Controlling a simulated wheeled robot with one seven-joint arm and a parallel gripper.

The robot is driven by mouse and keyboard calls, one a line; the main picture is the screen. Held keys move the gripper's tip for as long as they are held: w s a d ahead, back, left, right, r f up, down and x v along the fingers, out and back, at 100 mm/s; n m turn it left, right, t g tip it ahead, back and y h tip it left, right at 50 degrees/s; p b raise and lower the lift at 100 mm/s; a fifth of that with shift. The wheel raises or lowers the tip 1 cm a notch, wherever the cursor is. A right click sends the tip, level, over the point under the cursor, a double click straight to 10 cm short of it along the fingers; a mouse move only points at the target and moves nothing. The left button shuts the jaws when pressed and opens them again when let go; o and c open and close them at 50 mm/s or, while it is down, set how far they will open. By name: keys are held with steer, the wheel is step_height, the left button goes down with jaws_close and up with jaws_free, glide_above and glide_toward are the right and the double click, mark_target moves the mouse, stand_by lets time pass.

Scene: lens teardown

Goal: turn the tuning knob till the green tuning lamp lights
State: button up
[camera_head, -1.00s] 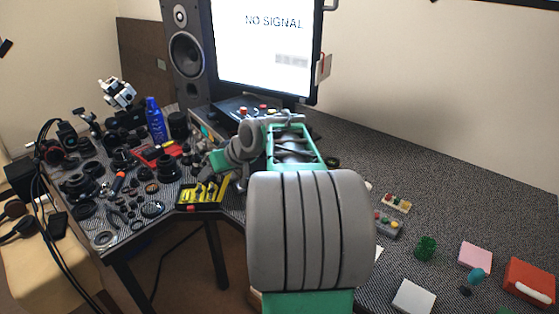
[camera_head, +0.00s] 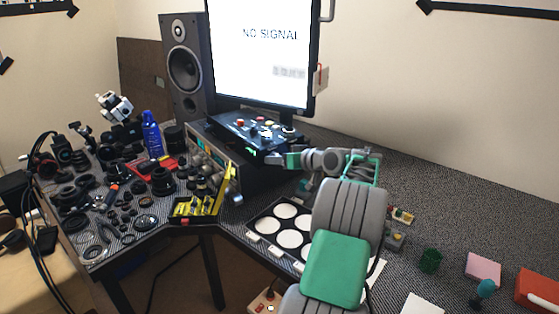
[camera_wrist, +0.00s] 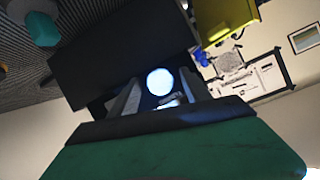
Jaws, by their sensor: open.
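A dark instrument (camera_head: 230,176) with a pale front panel of small controls (camera_head: 205,148) stands below the monitor. On it is a black control box (camera_head: 250,132) with red and pale knobs. My gripper (camera_head: 282,160) points left, close to the instrument's right end; contact cannot be judged. In the wrist view my gripper (camera_wrist: 160,90) is open, facing a dark surface (camera_wrist: 120,45). A bright bluish-white disc (camera_wrist: 159,82) shows between the fingers.
A yellow organiser (camera_head: 195,207) sits at the desk's inner corner. A tray with white round wells (camera_head: 262,222) lies beneath my arm. Lens parts crowd the left desk, near a blue bottle (camera_head: 152,134). A green cup (camera_head: 430,261) and pink block (camera_head: 483,266) lie right.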

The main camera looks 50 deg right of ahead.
steer(key=shift+c, duration=0.4)
jaws_close()
steer(key=shift+f+b, duration=0.1)
steer(key=shift+b, duration=0.35)
steer(key=n+h+b, duration=0.2)
steer(key=n+b, duration=0.2)
steer(key=b, duration=0.6)
steer(key=shift+a+h, duration=0.15)
steer(key=shift+h, duration=0.25)
